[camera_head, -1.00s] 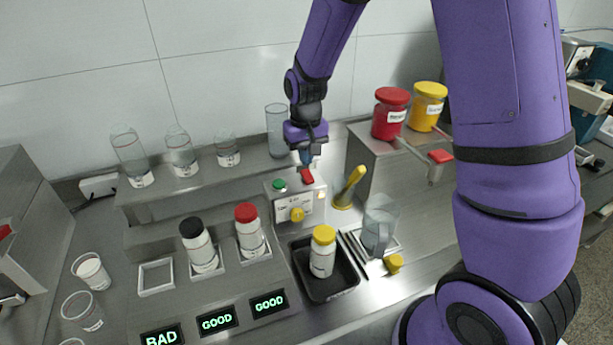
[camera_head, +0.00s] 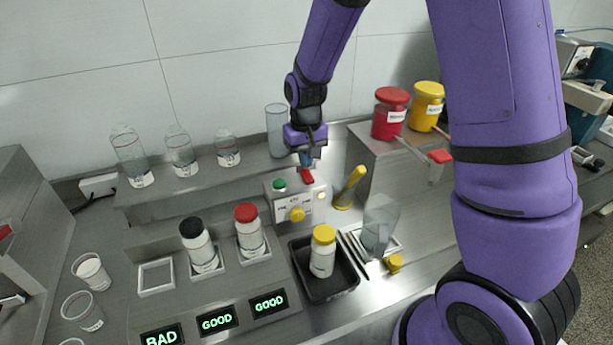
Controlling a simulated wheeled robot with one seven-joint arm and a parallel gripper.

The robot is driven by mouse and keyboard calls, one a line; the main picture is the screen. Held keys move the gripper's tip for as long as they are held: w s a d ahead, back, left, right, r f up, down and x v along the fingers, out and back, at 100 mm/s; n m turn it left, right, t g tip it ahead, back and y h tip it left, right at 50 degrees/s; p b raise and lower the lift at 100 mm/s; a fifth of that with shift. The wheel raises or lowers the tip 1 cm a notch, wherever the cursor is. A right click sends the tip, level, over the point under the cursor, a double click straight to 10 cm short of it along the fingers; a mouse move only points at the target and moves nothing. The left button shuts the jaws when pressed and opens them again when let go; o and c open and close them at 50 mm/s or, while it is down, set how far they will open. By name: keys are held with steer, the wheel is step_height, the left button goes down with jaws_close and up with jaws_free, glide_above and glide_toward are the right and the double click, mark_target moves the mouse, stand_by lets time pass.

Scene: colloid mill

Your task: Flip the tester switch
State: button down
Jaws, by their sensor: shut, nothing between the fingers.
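The tester box (camera_head: 284,208) is grey, with a yellow knob (camera_head: 297,215) on its front. A green button (camera_head: 279,185) and a red rocker switch (camera_head: 307,176) are on its top. My gripper (camera_head: 306,164) points down, shut and empty, its tips right above or at the red switch. I cannot tell whether they touch it. A small light (camera_head: 320,196) glows on the box's right front.
A yellow-capped bottle (camera_head: 322,254) stands in a black tray before the box. Black-capped (camera_head: 196,243) and red-capped (camera_head: 249,230) bottles stand to the left. A yellow-handled tool (camera_head: 350,184) and a clear pitcher (camera_head: 377,228) are at the right. Glass vessels line the back shelf.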

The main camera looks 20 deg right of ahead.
mark_target(306, 172)
steer(key=shift+f, duration=1.1)
stand_by(0.6)
steer(key=shift+r, duration=3.5)
